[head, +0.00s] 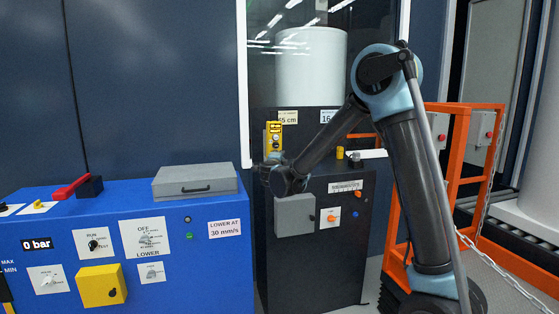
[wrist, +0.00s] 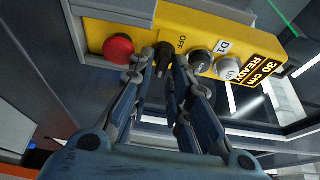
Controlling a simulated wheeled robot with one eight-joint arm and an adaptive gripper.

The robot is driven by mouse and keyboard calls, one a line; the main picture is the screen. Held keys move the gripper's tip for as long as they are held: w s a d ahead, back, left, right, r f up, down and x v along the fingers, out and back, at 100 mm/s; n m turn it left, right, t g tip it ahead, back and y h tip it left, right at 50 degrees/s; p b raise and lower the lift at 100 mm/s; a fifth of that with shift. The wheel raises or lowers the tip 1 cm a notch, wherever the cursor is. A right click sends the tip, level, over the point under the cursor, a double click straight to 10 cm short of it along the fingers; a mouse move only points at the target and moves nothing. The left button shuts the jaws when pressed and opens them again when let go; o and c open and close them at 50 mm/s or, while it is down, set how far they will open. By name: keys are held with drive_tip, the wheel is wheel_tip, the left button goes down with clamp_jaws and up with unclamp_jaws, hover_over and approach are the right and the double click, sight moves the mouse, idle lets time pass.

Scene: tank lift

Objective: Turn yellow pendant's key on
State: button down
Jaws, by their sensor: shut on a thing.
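The yellow pendant (head: 274,133) stands on the dark cabinet in the head view, with my gripper (head: 274,160) just in front of its lower part. The wrist view shows the pendant's yellow face (wrist: 188,22) close up and slanted. The key's exact angle is partly hidden by the fingers.
A blue console (head: 200,262) with a grey case (head: 195,182) stands at the left. The dark cabinet (head: 345,255) carries a grey box and small buttons. A glass-fronted tank bay (head: 310,65) is behind. An orange frame (head: 480,225) stands at the right.

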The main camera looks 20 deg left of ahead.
drive_tip(key=c, duration=1.7)
unclamp_jaws()
drive_tip(key=shift+f, duration=0.1)
